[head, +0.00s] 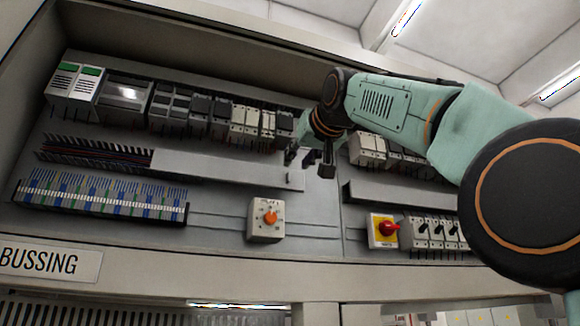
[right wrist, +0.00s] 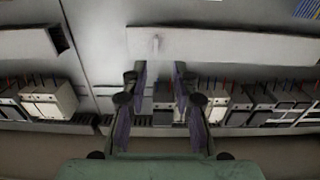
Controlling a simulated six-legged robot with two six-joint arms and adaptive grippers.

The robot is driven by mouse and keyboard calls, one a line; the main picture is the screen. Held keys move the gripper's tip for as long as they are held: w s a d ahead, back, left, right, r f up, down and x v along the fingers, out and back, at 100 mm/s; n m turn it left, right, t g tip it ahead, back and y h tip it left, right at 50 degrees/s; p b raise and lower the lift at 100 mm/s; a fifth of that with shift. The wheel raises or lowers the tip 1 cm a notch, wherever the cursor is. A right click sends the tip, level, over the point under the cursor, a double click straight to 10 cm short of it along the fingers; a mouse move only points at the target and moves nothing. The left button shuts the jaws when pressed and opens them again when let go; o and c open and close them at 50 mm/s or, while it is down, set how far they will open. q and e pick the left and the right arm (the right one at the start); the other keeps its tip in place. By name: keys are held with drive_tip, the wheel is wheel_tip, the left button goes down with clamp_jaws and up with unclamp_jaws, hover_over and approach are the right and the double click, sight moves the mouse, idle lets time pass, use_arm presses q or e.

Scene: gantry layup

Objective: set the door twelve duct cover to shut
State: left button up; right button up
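A long grey duct cover (head: 225,172) lies along the wiring duct in the head view. Left of it the duct is open and shows dark slots and coloured wires (head: 95,152). A small knob stands near the cover's right end. The cover (right wrist: 230,45) and its knob (right wrist: 157,42) also show at the top of the right wrist view. My right gripper (head: 308,162) is near the cover's right end. In the right wrist view its two fingers (right wrist: 159,75) are apart with nothing between them, and the knob appears just beyond the tips. My left gripper is not in view.
An orange rotary switch (head: 267,220) sits below the cover, and a red-on-yellow switch (head: 384,230) is further right. Breakers and modules (head: 185,108) line the rail above. Another grey duct (head: 400,194) starts right of a gap. A "BUSSING" label (head: 45,262) is at lower left.

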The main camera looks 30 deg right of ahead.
sight(289, 177)
drive_tip(key=p+x, duration=0.1)
drive_tip(key=x, duration=0.1)
drive_tip(key=p+x, duration=0.1)
drive_tip(key=x, duration=0.1)
drive_tip(key=d+p+x, duration=0.1)
drive_tip(key=x, duration=0.1)
drive_tip(key=shift+s+d+f, duration=0.1)
drive_tip(key=shift+s+f, duration=0.05)
drive_tip(key=shift+f, duration=0.2)
drive_tip(key=shift+d+p, duration=0.1)
drive_tip(key=shift+p, duration=0.25)
drive_tip(key=shift+r+p, duration=0.2)
drive_tip(key=shift+p, duration=0.15)
drive_tip(key=shift+s+a+r+p, duration=0.1)
drive_tip(key=shift+a+r+p, duration=0.05)
drive_tip(key=shift+a+p, duration=0.3)
drive_tip(key=shift+w+f, duration=0.2)
drive_tip(key=shift+w, duration=0.25)
drive_tip(key=shift+w+d+f, duration=0.25)
drive_tip(key=shift+w+d, duration=0.2)
drive_tip(key=shift+s, duration=0.2)
drive_tip(key=shift+s+a+r, duration=0.2)
drive_tip(key=shift+s+a, duration=0.05)
drive_tip(key=shift+s, duration=0.05)
drive_tip(key=c, duration=0.3)
drive_tip(key=shift+w+a, duration=0.1)
drive_tip(key=shift+c, duration=1.4)
clamp_jaws()
drive_tip(key=shift+f, duration=0.1)
